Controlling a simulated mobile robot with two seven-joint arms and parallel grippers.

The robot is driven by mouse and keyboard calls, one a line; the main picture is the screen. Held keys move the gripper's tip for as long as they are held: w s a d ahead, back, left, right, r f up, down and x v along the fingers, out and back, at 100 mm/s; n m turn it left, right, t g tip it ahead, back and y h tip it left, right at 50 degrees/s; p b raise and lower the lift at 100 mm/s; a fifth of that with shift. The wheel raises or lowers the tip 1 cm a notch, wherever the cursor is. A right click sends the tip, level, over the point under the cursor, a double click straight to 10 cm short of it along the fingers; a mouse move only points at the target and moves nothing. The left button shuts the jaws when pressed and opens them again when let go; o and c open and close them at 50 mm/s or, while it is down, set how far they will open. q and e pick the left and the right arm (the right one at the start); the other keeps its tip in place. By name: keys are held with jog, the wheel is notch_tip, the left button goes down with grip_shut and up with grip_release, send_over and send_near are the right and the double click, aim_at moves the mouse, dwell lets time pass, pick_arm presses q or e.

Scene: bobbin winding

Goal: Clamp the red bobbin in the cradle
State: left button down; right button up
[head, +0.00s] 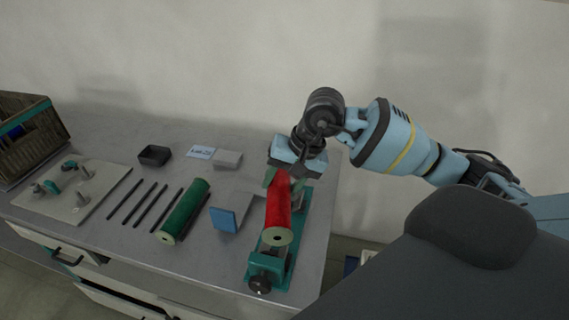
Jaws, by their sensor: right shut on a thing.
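The red bobbin (278,208) lies lengthwise over the teal cradle (297,238) near the table's right edge, its pale near end facing me. The cradle has an end block with a dark knob (260,284) at its near end. From this angle I cannot tell whether the bobbin touches the cradle or is held just above it. My right gripper (285,176) comes down from above and is shut on the red bobbin at its far end. The gripper hides that end of the bobbin and the cradle's far end. My left gripper is not in view.
A green bobbin (185,209), several dark rods (145,205) and a blue-faced block (224,220) lie left of the cradle. Further back are a dark tray (155,155), a card (200,153) and a grey block (228,159). A board with pegs (100,187) and a crate (30,146) stand left.

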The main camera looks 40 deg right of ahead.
jog(key=w+d+m, duration=0.1)
jog(key=d, duration=0.1)
jog(key=w+d+r+m+t, duration=0.1)
jog(key=w+m, duration=0.1)
jog(key=shift+d+r, duration=0.15)
jog(key=shift+d, duration=0.2)
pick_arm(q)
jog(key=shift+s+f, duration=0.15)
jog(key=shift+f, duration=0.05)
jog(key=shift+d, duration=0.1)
